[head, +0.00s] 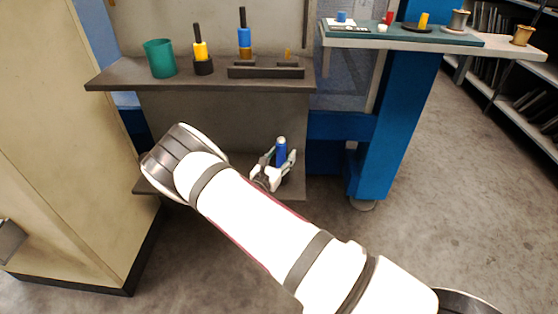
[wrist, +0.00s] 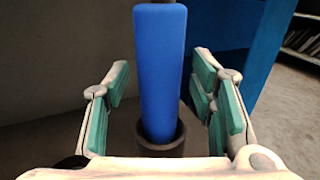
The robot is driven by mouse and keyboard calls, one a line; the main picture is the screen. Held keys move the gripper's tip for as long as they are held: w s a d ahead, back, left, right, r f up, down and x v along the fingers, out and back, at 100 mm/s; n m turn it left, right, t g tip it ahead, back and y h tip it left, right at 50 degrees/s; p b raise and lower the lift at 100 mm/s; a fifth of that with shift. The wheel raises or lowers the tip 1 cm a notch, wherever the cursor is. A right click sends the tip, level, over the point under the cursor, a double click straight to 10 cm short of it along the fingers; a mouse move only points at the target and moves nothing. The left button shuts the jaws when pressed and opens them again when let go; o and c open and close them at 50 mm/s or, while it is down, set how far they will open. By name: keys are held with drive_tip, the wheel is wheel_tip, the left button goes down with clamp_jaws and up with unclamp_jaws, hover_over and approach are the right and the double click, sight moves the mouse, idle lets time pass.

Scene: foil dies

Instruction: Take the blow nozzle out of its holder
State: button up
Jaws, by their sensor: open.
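A blue upright handle, which I take for the blow nozzle (head: 281,150), stands in a dark round holder on the lower shelf. In the wrist view the blue nozzle (wrist: 160,70) fills the middle, and its lower end sits inside the black holder (wrist: 162,143). My gripper (head: 279,160) is open around it. In the wrist view the teal-padded fingers of my gripper (wrist: 163,95) stand on both sides of the nozzle, with a gap on each side. The holder is mostly hidden in the head view by my gripper.
The upper shelf (head: 120,74) hangs above and behind my gripper. It carries a green cup (head: 160,58), a yellow tool (head: 200,50) in a black holder, and a blue tool (head: 244,42) at a dark rack (head: 265,71). A blue post (head: 388,120) stands to the right.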

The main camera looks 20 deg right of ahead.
sight(281, 139)
drive_tip(key=shift+c, duration=0.5)
clamp_jaws()
drive_tip(key=shift+r+p, duration=2.9)
drive_tip(key=shift+r, duration=0.9)
drive_tip(key=shift+s, duration=0.1)
drive_tip(key=s+a+p, duration=0.2)
drive_tip(key=s+p, duration=0.1)
drive_tip(key=s, duration=0.5)
drive_tip(key=s+a+p, duration=0.3)
drive_tip(key=s+p, duration=0.1)
drive_tip(key=s, duration=0.5)
drive_tip(key=shift+a, duration=0.3)
